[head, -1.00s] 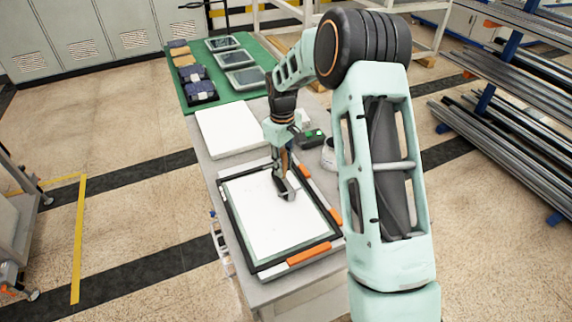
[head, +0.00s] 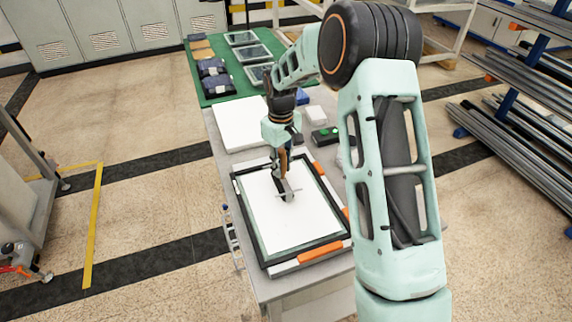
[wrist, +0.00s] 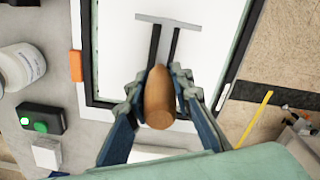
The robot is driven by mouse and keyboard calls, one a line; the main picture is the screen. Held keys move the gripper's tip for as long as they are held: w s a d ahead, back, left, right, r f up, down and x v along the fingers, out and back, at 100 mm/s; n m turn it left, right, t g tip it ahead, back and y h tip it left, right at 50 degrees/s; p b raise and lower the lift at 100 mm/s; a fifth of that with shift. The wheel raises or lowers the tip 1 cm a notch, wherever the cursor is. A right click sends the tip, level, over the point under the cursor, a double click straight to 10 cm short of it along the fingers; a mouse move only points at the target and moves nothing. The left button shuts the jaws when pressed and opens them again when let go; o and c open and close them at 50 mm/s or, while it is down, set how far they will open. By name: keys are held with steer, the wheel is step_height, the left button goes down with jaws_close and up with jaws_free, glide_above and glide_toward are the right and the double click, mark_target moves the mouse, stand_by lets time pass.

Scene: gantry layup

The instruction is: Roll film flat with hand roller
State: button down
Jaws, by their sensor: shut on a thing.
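My gripper (wrist: 158,100) is shut on the hand roller by its brown wooden handle (wrist: 159,98). The roller's dark forked arms and thin grey cross bar (wrist: 168,22) reach out beyond the fingertips in the wrist view. In the head view the roller (head: 288,193) is over the middle of the white film (head: 300,222). Whether it touches the film is hard to tell. The film lies inside a black frame (head: 305,247) on the table, with a thin green margin showing around it.
Orange clamps (head: 320,252) sit along the frame. A white slab (head: 240,125) lies behind it. A dark control box with a green button (head: 325,135) and a white tub (wrist: 22,65) stand beside the frame. A green mat (head: 222,88) with dark packs and panels is at the back.

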steer(key=s+a, duration=0.2)
steer(key=a, duration=0.5)
steer(key=shift+b, duration=0.4)
stand_by(0.3)
step_height(320, 180, up, 5)
steer(key=p, duration=0.3)
stand_by(0.4)
steer(key=shift+d, duration=0.1)
